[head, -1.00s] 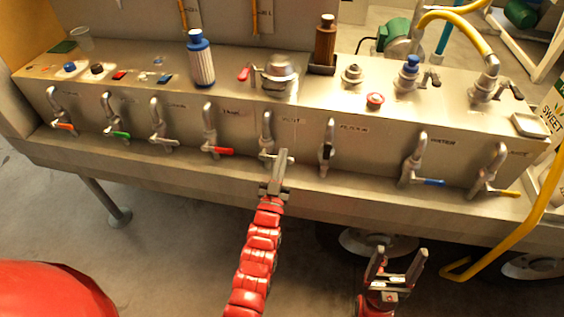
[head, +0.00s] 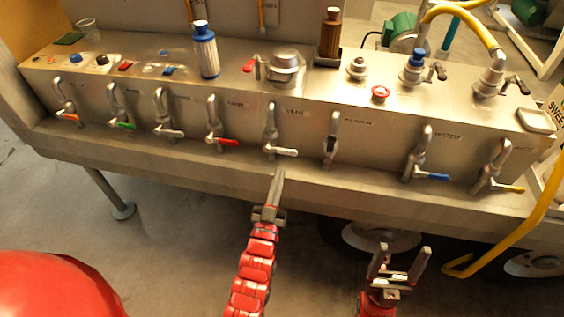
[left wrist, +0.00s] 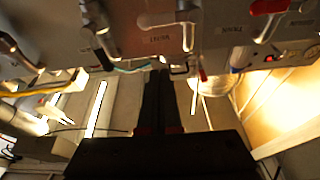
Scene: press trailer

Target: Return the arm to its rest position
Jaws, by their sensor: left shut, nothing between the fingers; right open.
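My left gripper (head: 274,191) is shut and empty in the head view, in front of the trailer's lower ledge and below the valve with the white handle (head: 284,152). It appears apart from that valve. Its dark fingers (left wrist: 161,100) show together in the left wrist view, pointing up the picture. My right gripper (head: 400,264) is open and empty at the lower right of the head view, in front of the trailer near a wheel. Both red arms come in from the bottom edge.
The metal trailer panel (head: 300,180) crosses the view with a row of taps with coloured handles. A red button (head: 380,93), a blue-capped filter (head: 205,52) and a yellow hose (head: 545,200) are also there.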

